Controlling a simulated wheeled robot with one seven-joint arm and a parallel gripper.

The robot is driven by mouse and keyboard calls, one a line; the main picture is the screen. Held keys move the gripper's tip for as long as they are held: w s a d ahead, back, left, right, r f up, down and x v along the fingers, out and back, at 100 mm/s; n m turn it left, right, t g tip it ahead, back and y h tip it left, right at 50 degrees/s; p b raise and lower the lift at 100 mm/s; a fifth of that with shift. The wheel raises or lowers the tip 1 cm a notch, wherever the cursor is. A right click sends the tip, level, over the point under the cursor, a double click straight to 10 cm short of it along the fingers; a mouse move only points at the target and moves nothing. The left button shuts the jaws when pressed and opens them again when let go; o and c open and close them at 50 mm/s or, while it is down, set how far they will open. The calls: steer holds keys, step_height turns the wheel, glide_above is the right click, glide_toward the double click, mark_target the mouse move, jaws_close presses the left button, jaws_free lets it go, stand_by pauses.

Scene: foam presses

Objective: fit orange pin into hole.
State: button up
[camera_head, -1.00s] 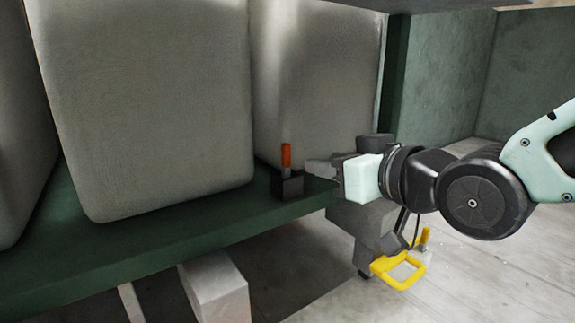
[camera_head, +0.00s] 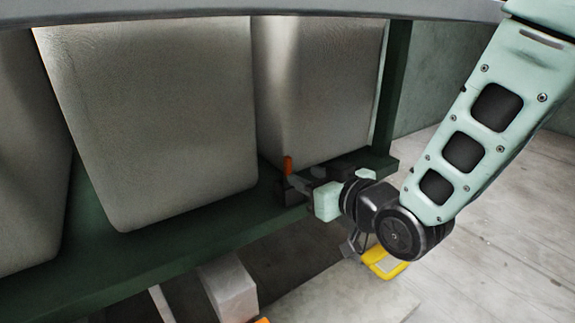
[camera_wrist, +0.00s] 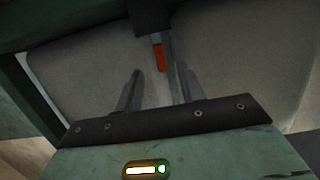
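The orange pin (camera_head: 288,165) stands upright at a small dark block (camera_head: 290,192) on the green ledge. In the wrist view the pin (camera_wrist: 159,57) has an orange end and a short grey part against the dark block (camera_wrist: 152,16). How deep the pin sits and the hole itself cannot be seen. My gripper (camera_head: 301,182) is just right of the pin in the head view. In the wrist view my gripper (camera_wrist: 159,69) has its two fingers apart, with the pin in line with the gap near the tips. Nothing is visibly held.
Large grey foam blocks (camera_head: 150,120) stand on the green ledge (camera_head: 150,240) behind and left of the pin. A yellow handle (camera_head: 385,265) is below my wrist. A grey bar (camera_head: 240,13) crosses the top of the view. Open floor (camera_head: 500,220) lies to the right.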

mark_target(290, 169)
steer(key=shift+x, duration=1.05)
steer(key=shift+b+x, duration=0.3)
steer(key=shift+x, duration=2.55)
jaws_close()
